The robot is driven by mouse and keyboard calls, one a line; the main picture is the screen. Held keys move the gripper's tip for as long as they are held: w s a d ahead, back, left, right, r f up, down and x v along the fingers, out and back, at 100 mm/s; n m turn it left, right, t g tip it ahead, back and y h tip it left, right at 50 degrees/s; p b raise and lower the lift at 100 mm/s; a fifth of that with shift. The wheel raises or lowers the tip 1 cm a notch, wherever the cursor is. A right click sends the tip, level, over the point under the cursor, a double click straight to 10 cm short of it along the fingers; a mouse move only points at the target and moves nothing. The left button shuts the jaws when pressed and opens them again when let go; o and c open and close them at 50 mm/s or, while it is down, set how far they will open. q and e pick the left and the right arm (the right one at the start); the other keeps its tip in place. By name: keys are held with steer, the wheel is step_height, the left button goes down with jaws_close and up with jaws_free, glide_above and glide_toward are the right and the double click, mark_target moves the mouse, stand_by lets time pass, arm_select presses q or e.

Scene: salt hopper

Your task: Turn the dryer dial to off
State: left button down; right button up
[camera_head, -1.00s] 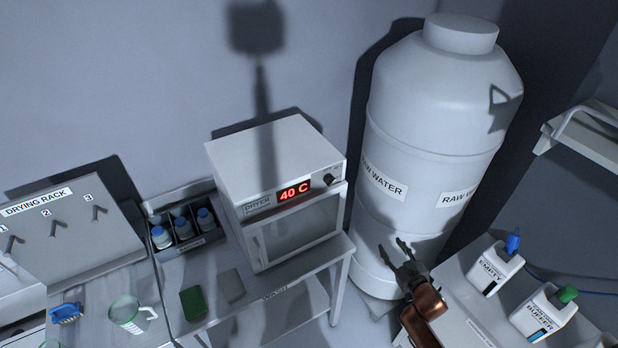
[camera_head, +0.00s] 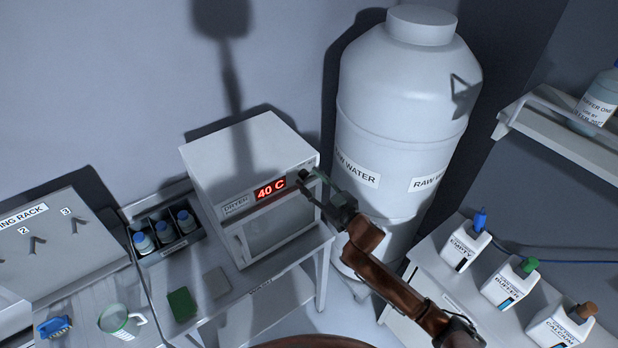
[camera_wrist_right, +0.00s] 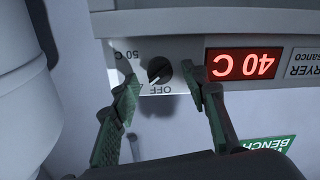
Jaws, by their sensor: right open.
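The dryer (camera_head: 200,165) is a white box on a bench, with a red "40 C" display (camera_head: 270,188) that also shows upside down in the wrist view (camera_wrist_right: 243,64). Its small black dial (camera_wrist_right: 159,70) carries a pale pointer mark slanting toward the lower left in the wrist view. An "OFF" label sits just below the dial there and "50 C" up to its left. My right gripper (camera_head: 309,179) is open at the dryer's front. In the wrist view its fingers stand either side of the dial; contact is unclear. My left gripper is not in view.
The raw water tank (camera_head: 400,115) stands close right of the dryer. A bottle rack (camera_head: 165,240), green block (camera_head: 181,304) and grey block (camera_head: 216,283) are at left. Several labelled containers, including the empty one (camera_head: 465,246), stand at right.

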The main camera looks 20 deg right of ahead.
steer(key=shift+w+a, duration=0.2)
steer(key=shift+w, duration=0.2)
steer(key=shift+c, duration=0.2)
jaws_close()
